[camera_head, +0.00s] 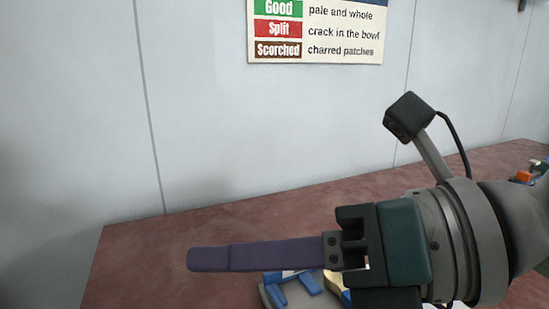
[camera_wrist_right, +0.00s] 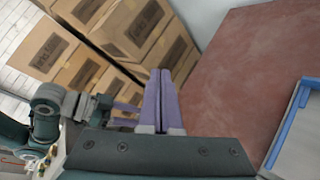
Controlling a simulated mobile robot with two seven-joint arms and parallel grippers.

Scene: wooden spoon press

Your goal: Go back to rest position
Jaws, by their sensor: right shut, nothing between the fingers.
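My right gripper (camera_head: 194,259) reaches in from the right in the head view, its purple fingers level and pointing left above the table. The fingers are closed together with nothing between them. In the right wrist view its fingertips (camera_wrist_right: 160,74) meet, and they point toward stacked boxes. My left gripper (camera_wrist_right: 127,112) shows small at the left of the right wrist view, its purple fingers partly hidden behind my right gripper. I cannot tell whether it is open. It does not show in the head view.
The reddish table (camera_head: 140,262) runs along the pale wall. A blue-and-grey fixture (camera_head: 303,283) sits below my right gripper, partly hidden. An orange-and-blue item (camera_head: 524,176) stands at the far right. Several cardboard boxes (camera_wrist_right: 85,70) are stacked beyond the table. A sign (camera_head: 330,32) hangs on the wall.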

